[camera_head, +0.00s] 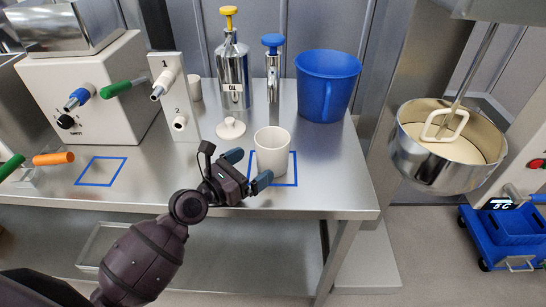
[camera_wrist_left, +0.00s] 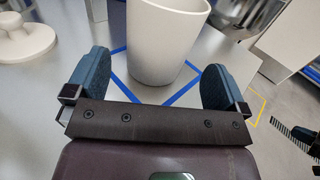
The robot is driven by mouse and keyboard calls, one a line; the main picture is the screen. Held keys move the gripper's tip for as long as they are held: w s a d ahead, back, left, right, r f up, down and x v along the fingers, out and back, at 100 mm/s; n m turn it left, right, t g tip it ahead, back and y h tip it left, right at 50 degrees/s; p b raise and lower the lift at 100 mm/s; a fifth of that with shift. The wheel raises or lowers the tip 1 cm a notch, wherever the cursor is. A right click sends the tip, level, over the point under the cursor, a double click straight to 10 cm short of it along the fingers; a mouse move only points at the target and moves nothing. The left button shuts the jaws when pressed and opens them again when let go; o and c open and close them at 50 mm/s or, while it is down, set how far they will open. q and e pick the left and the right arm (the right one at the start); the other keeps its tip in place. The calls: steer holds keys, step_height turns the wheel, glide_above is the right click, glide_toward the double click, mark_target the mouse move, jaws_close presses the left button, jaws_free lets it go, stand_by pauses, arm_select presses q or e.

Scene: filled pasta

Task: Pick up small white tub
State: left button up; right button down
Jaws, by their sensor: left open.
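The small white tub (camera_head: 272,152) stands upright and open-topped on the steel table, inside a blue taped square. My left gripper (camera_head: 249,171) is open, at the near left of the tub, with one blue-padded finger to its left and the other in front of it. In the left wrist view the tub (camera_wrist_left: 164,40) stands just ahead, centred between the two open fingers (camera_wrist_left: 155,80), and no contact shows. The tub's foot is fully visible on the table there.
A white knobbed lid (camera_head: 231,128) lies behind the tub. A steel pump bottle (camera_head: 232,75), a smaller blue-topped one (camera_head: 272,75) and a blue jug (camera_head: 326,87) stand farther back. A white machine (camera_head: 85,90) is at left. A mixer bowl (camera_head: 440,160) hangs at right.

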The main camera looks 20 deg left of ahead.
mark_target(262, 159)
arm_select(q)
steer(key=shift+x, duration=3.3)
steer(key=shift+r, duration=0.1)
steer(key=c, duration=0.9)
